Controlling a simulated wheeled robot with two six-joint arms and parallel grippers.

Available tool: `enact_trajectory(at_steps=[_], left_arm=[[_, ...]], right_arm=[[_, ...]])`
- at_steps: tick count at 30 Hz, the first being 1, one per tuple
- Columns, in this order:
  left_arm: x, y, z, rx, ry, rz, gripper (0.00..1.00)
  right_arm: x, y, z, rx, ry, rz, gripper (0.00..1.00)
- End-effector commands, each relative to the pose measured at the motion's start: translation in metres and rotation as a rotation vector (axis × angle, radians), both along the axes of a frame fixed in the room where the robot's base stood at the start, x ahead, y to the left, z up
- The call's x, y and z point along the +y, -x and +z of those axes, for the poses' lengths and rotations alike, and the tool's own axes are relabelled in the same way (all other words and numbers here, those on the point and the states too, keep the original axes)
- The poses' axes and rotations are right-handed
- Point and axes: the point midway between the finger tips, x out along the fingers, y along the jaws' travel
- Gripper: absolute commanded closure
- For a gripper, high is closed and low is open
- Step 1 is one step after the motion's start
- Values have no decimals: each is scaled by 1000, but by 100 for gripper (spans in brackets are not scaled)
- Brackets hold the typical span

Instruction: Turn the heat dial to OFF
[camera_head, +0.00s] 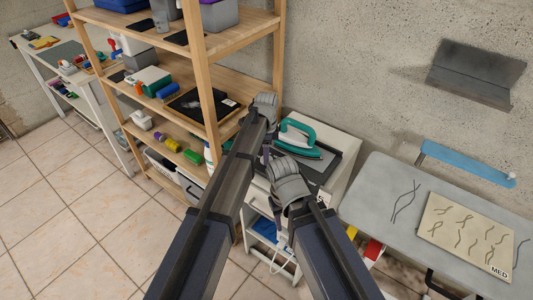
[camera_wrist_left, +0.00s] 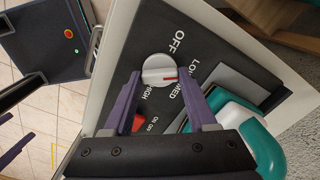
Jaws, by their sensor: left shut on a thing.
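The heat dial (camera_wrist_left: 159,71) is a round pale knob on a dark panel (camera_wrist_left: 225,55) in the left wrist view. Its red line points right, towards the LOW and MED labels; OFF is printed above and to the right. My left gripper (camera_wrist_left: 161,76) has its purple fingers on either side of the dial and is shut on it. In the head view my left gripper (camera_head: 266,153) is by the ironing unit, and the dial is hidden. My right gripper (camera_head: 279,220) is lower, in front of the unit; its jaw gap is unclear.
A teal iron (camera_head: 300,138) rests on the unit, close beside the dial; it also shows in the left wrist view (camera_wrist_left: 262,140). A red switch (camera_wrist_left: 138,122) is below the dial. A wooden shelf (camera_head: 207,80) stands left, a grey table (camera_head: 385,190) right.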

Motion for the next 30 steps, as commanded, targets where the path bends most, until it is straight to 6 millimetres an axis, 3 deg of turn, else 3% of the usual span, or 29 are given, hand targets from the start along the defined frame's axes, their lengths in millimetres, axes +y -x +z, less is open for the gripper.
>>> enact_trajectory(at_steps=[30], left_arm=[[0, 0, 0, 0, 0, 835, 98]], right_arm=[[0, 0, 0, 0, 0, 0, 50]])
